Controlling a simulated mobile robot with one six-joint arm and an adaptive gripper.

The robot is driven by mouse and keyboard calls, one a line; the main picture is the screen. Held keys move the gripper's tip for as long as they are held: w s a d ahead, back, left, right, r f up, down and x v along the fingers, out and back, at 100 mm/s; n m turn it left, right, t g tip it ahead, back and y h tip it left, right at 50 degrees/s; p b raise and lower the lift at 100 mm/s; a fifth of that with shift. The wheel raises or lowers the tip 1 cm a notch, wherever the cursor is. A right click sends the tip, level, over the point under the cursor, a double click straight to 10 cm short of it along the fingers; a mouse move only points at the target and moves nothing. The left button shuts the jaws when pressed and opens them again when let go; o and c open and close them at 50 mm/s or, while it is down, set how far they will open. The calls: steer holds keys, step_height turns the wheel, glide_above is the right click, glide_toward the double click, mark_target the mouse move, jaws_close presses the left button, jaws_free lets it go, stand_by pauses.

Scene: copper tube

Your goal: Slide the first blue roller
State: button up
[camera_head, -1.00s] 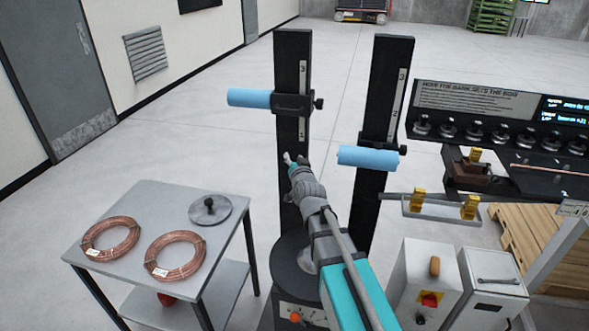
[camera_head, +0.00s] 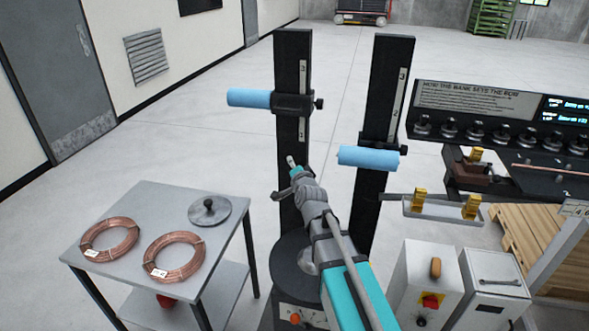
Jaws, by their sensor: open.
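Two blue rollers sit on two upright black posts with numbered scales. The left blue roller (camera_head: 249,98) sticks out to the left from its black clamp (camera_head: 293,104), which rides on the left post (camera_head: 292,65) between the marks 3 and 1. The right blue roller (camera_head: 368,159) sits lower, on the right post (camera_head: 392,75), below the mark 2. My gripper (camera_head: 285,178) is in front of the left post, below the left roller and clear of both rollers. It is open and holds nothing visible. My arm partly hides the lower posts.
A grey table (camera_head: 150,195) at left holds two copper coils (camera_head: 110,238) and a round grey disc with a knob (camera_head: 209,210). A bench with a row of knobs (camera_head: 500,135) is at right. Grey boxes (camera_head: 425,285) stand at lower right. Floor behind the posts is clear.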

steer(key=shift+f+m, duration=0.35)
steer(key=shift+m, duration=0.65)
steer(key=shift+s, duration=0.1)
steer(key=s+d+f+n+g, duration=0.4)
steer(key=s+f+n+g, duration=0.35)
steer(key=s+f, duration=0.35)
steer(key=s+d+f+n+g+h, duration=0.1)
steer(key=s+d+f+n+g, duration=0.1)
steer(key=s, duration=0.5)
steer(key=s+d+f+n+g+h, duration=0.1)
steer(key=s+d+f+n+g, duration=0.1)
steer(key=s+g, duration=0.5)
steer(key=s+d+f, duration=0.1)
steer(key=d, duration=0.1)
steer(key=shift+d+f+h, duration=0.3)
steer(key=shift+d, duration=0.1)
